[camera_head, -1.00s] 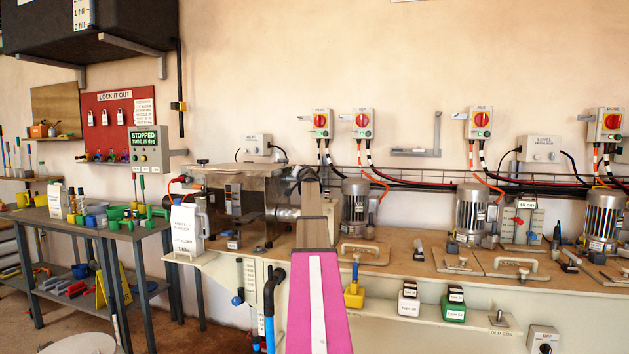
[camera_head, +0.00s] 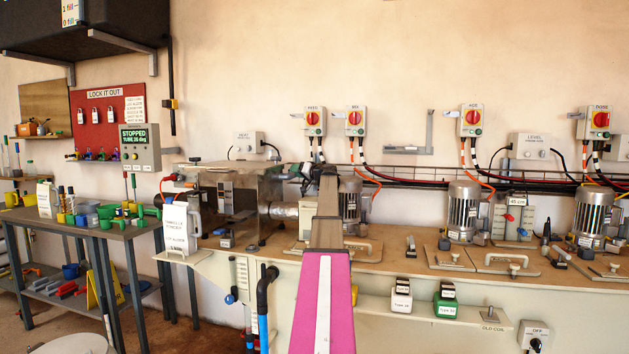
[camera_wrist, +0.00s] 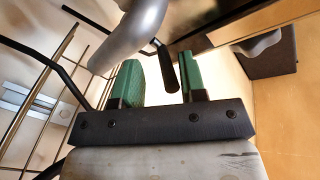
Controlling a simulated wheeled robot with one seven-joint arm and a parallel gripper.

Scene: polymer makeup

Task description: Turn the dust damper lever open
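In the wrist view, my gripper (camera_wrist: 160,62) is open, with two green-padded fingers apart. A lever with a black grip (camera_wrist: 168,68) on a thin metal rod reaches down between the fingertips, nearer the right finger. A gap shows between it and the left finger; I cannot tell whether it touches the right one. A curved grey metal duct (camera_wrist: 128,42) is just beyond the left finger. In the head view, the silver duct (camera_head: 283,210) leaves the metal box (camera_head: 240,195) on the bench.
Grey motors (camera_head: 463,211) stand on the bench (camera_head: 400,262) to the right, under red rotary switches (camera_head: 471,117). Cables and a wire rack run along the wall behind. A dark pipe (camera_head: 264,292) hangs at the front. A grey side table (camera_head: 120,232) stands left.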

